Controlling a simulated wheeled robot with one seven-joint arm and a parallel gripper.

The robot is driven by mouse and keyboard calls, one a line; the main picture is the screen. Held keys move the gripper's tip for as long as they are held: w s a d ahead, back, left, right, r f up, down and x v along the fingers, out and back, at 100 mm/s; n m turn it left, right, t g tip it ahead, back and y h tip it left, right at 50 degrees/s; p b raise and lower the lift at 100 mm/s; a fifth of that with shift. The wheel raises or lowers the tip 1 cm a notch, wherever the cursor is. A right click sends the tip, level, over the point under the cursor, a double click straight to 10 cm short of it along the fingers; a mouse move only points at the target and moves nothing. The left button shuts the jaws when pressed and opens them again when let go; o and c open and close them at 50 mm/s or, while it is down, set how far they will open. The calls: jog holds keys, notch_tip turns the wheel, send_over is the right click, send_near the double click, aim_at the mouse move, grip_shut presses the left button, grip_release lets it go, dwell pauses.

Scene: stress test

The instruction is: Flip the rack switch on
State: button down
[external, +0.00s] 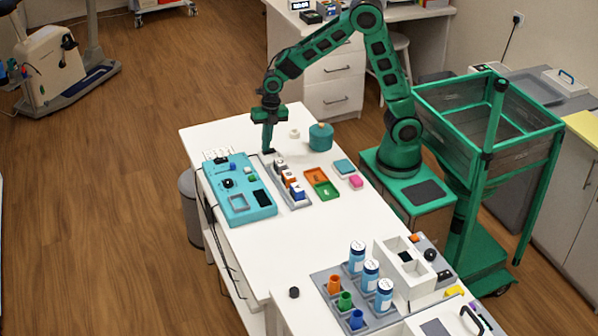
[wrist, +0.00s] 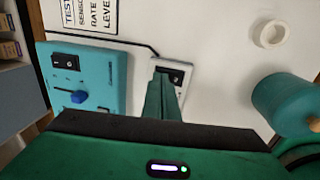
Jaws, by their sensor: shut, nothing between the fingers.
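A small black rocker switch (wrist: 176,76) sits on a white plate (wrist: 156,67) in the wrist view, with a dark cable running to it. My gripper (wrist: 164,82) is shut and empty, its fingertips overlapping the lower left part of the plate in that view. They hide part of it, and I cannot tell if they touch the switch. In the external view my gripper (external: 267,149) points down over the table's far part, beside the rack of coloured blocks (external: 294,200). Which way the rocker is tilted is too small to tell.
A teal panel (external: 262,212) with another black rocker (wrist: 64,60) and a blue slider knob (wrist: 79,97) lies to the left. A teal round container (external: 321,137) and a white ring (external: 294,133) stand to the right. Orange and green trays (external: 322,184) lie nearer.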

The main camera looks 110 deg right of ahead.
jog(key=shift+w+a+f+g, duration=0.1)
jog(key=shift+w+f+g, duration=0.25)
jog(key=shift+f+g, duration=0.25)
jog(key=shift+s+r, duration=0.1)
jog(key=shift+s, duration=0.5)
jog(key=shift+f, duration=0.2)
jog(key=shift+w+r, duration=0.3)
jog(key=shift+r, duration=0.05)
notch_tip(320, 180, up, 14)
jog(key=w, duration=0.2)
jog(key=shift+w, duration=0.2)
